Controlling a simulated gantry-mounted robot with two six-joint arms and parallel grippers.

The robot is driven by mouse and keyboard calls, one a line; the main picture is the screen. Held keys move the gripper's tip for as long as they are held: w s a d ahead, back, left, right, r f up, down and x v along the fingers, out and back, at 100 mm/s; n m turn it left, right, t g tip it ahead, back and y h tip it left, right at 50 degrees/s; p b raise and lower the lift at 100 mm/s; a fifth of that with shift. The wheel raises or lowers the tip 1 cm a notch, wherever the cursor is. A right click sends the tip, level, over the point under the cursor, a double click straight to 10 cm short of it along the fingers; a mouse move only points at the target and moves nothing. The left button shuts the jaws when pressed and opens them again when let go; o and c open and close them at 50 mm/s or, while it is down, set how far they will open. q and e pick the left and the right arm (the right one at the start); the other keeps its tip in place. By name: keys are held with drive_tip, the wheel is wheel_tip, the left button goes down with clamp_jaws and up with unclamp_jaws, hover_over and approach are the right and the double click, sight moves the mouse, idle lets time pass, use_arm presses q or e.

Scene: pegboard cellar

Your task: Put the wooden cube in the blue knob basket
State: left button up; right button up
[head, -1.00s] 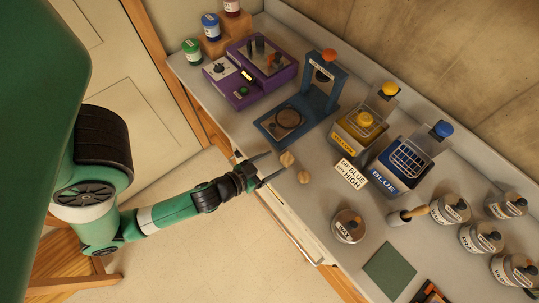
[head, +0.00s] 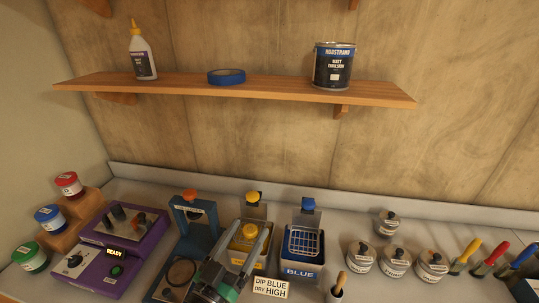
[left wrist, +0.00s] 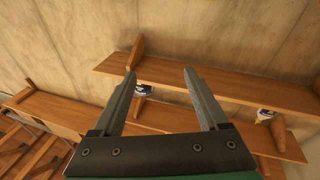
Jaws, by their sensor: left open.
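The blue knob basket (head: 303,243) is a wire basket sitting in the blue-labelled tank, with its blue knob (head: 308,203) on a post behind it. My left gripper (head: 246,240) is open, reaching up from the bottom of the head view in front of the yellow knob tank (head: 250,235), left of the blue basket. In the left wrist view, my left gripper (left wrist: 158,75) has its fingers spread with nothing between them, facing the wall and shelves. The wooden cube is not visible in either view now.
A sign (head: 271,287) reads DIP BLUE, DRY HIGH. A blue stand (head: 193,215) and a purple device (head: 120,250) are on the left. Several lidded jars (head: 396,262) stand on the right. A wooden shelf (head: 190,87) hangs above the bench.

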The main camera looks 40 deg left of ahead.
use_arm(q)
drive_tip(key=s+d+r+m+t+h, duration=0.1)
drive_tip(key=d+r+m+t+h, duration=0.1)
drive_tip(key=r, duration=0.9)
drive_tip(key=s+d+r+m+t+h, duration=0.1)
drive_tip(key=d+r, duration=0.4)
drive_tip(key=r, duration=0.7)
drive_tip(key=s+d+r+m+t+h, duration=0.2)
drive_tip(key=d+r+t+h, duration=0.2)
drive_tip(key=r, duration=0.7)
drive_tip(key=shift+r+m+t+h, duration=0.35)
drive_tip(key=shift+m+t+h, duration=0.05)
drive_tip(key=shift+t, duration=0.3)
drive_tip(key=shift+o, duration=0.5)
